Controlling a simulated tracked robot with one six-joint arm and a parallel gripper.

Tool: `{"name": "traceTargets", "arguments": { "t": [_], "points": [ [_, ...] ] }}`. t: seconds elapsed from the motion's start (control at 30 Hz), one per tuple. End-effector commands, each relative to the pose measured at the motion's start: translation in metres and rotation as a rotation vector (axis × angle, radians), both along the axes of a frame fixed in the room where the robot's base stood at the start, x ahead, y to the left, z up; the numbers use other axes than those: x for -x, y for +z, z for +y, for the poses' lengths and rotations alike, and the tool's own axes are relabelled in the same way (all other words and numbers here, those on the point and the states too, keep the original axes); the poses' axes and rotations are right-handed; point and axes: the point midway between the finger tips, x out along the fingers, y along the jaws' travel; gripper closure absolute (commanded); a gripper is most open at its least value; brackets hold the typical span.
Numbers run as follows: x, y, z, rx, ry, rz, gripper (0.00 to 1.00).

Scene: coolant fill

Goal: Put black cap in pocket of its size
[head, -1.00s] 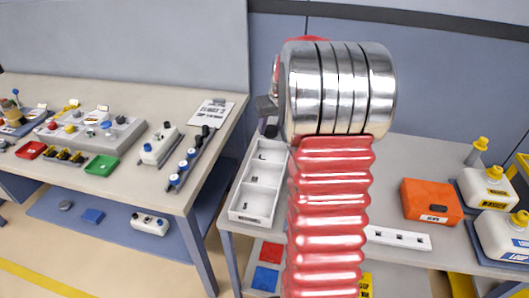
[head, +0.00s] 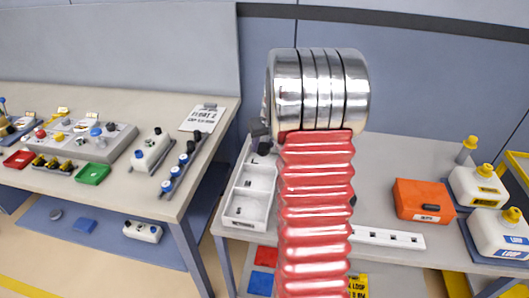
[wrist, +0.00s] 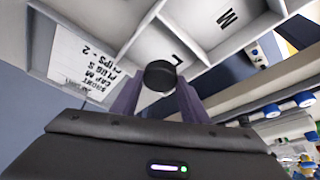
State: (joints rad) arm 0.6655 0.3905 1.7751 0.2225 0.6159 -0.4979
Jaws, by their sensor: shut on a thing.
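The black cap (wrist: 160,75) is held between the two fingertips of my gripper (wrist: 158,92) in the wrist view. It is over the white divided tray (wrist: 148,13), near the pocket marked L. Another pocket beside it bears an M, upside down in this view. I cannot tell how high the cap is above the tray. In the head view the white tray (head: 228,209) lies at the left end of the right-hand bench.
An orange box (head: 424,199), white yellow-capped jugs (head: 478,187) and a white strip with holes (head: 388,237) are on the right bench. The left bench holds coloured trays and parts.

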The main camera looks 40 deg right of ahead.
Motion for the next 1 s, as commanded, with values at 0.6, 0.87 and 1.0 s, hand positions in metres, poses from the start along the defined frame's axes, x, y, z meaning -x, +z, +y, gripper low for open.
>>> {"name": "traceTargets", "arguments": {
  "t": [0.6, 0.87, 1.0],
  "points": [
    [0.001, -0.036, 0.0, -0.001, -0.001, 0.002, 0.84],
    [0.0, -0.037, -0.001, 0.001, -0.001, 0.0, 0.84],
    [0.0, -0.039, -0.001, 0.0, -0.001, 0.0, 0.84]
  ]
}}
